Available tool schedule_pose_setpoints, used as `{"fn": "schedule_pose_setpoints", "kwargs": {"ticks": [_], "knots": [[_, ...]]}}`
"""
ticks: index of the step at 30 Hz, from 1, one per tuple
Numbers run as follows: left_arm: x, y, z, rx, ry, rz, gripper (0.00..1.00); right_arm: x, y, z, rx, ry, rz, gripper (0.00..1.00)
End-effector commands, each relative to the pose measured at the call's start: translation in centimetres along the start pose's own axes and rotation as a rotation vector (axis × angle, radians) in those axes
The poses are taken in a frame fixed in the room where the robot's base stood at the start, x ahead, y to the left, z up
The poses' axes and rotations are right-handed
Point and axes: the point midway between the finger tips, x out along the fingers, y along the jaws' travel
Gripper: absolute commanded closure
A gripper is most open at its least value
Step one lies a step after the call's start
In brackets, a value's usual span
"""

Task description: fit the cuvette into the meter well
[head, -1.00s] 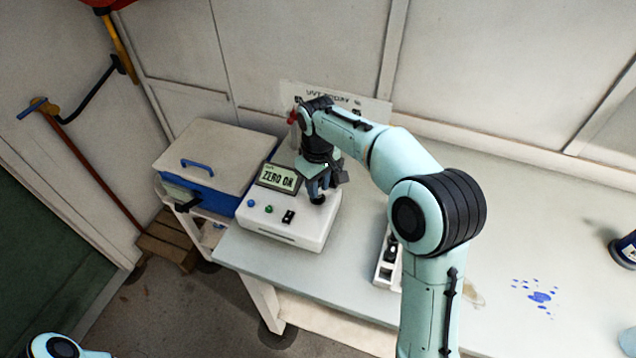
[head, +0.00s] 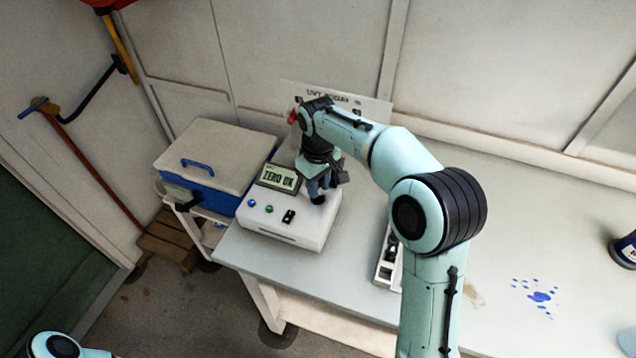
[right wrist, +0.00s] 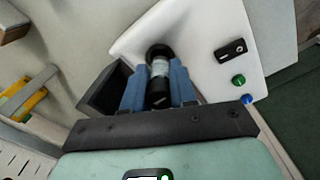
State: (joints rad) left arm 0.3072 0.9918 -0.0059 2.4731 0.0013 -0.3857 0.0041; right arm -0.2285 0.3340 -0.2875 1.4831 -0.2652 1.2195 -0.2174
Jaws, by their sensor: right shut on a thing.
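The meter (head: 285,226) is a white box with a display (head: 277,177) reading ZERO OK; it also shows in the right wrist view (right wrist: 215,25). My right gripper (head: 318,190) is over the meter's right part, pointing down. In the right wrist view its blue fingers (right wrist: 160,88) are shut on the cuvette (right wrist: 160,68), a dark-ended vial with a pale band. The cuvette's far end is at a dark round spot on the meter top, where the well seems to be. The well's opening is hidden, so I cannot tell how deep the cuvette sits. My left gripper is out of view.
A rack (head: 384,272) with dark-topped items stands on the bench right of the meter, close to my right arm. A blue cooler box (head: 215,195) with a pale lid stands to the left.

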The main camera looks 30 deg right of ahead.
Motion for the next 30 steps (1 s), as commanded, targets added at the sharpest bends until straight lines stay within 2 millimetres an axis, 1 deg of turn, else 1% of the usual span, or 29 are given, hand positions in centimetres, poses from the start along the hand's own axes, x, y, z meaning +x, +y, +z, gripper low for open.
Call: {"fn": "schedule_pose_setpoints", "kwargs": {"ticks": [30], "knots": [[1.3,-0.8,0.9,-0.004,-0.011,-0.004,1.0,2.5,0.0,0.0,0.0,0.0,0.0,1.0]]}}
